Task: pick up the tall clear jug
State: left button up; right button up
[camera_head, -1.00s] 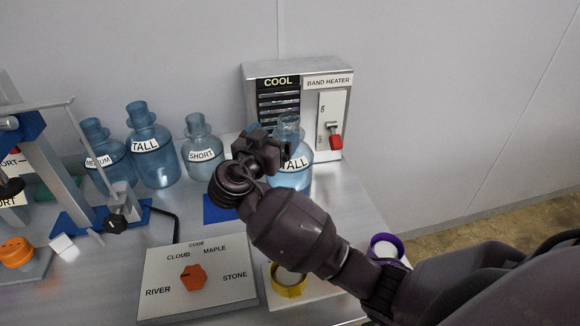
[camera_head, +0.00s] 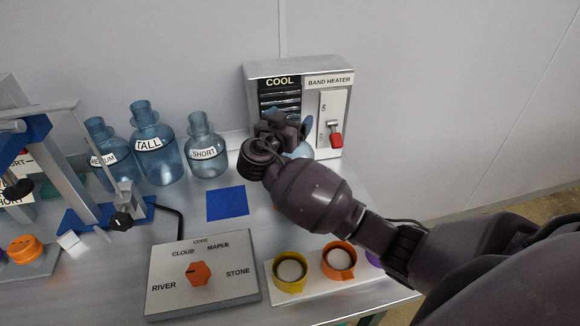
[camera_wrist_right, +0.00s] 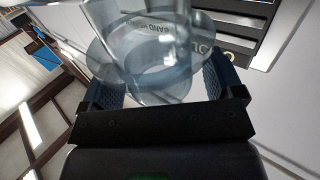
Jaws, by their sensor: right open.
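A clear, pale jug, labelled TALL in the earlier head view, stands in front of the band heater; in the head view only slivers of it (camera_head: 302,151) show behind my right gripper (camera_head: 284,130). In the right wrist view, the clear neck and rim of the jug (camera_wrist_right: 150,45) lie between the two fingers of my right gripper (camera_wrist_right: 156,88). The fingers are apart, one on each side of the neck; whether they touch it I cannot tell. A bluer jug labelled TALL (camera_head: 158,160) stands further left. My left gripper is not in view.
The band heater (camera_head: 298,72) with its red-handled switch stands close behind. Jugs labelled MEDIUM (camera_head: 107,165) and SHORT (camera_head: 206,165) flank the bluer tall one. A blue square (camera_head: 227,204), a code box (camera_head: 203,290), yellow (camera_head: 290,286) and orange (camera_head: 339,275) ring-shaped pieces lie nearer.

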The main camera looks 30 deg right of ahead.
grip_shut()
jog(key=shift+r, duration=0.15)
dwell(0.4)
